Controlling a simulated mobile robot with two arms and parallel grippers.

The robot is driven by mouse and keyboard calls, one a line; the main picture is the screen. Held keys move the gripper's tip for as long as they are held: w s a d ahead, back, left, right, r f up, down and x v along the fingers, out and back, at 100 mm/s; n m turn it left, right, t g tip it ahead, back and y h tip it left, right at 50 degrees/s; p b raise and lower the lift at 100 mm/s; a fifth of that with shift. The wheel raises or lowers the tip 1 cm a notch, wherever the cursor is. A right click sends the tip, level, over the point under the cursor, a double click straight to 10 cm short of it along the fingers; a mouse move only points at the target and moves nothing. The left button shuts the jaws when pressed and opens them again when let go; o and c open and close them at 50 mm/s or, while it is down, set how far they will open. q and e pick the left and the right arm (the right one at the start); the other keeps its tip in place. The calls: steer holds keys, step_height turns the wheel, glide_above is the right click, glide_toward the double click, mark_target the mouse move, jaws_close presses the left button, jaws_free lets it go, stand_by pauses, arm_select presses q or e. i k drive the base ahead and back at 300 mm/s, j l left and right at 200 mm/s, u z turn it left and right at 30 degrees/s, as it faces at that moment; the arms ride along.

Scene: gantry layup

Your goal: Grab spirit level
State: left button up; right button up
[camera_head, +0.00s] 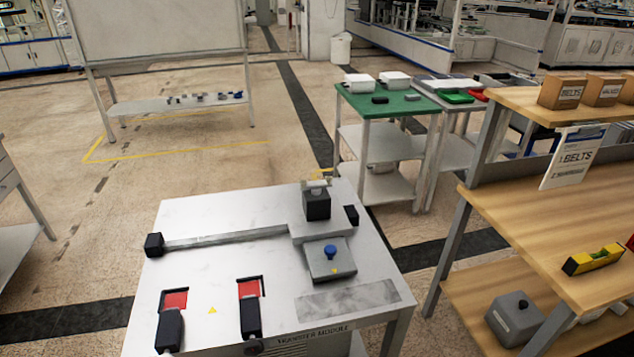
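Neither of my grippers can be made out in the head view.
A white transfer module table (180,215) with black handles, red recesses and a blue knob stands in front. Cardboard boxes (562,92) and a belts sign (567,158) are on the workbench. A grey box (513,318) sits on its lower shelf. Open floor lies at the left.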

mark_target(576, 264)
steer(key=z, duration=1.6)
steer(key=i+l+u, duration=0.1)
steer(key=u, duration=0.25)
steer(key=i+l+u, duration=0.15)
steer(key=u, duration=0.25)
steer(key=i+l+u, duration=0.15)
steer(key=u, duration=0.2)
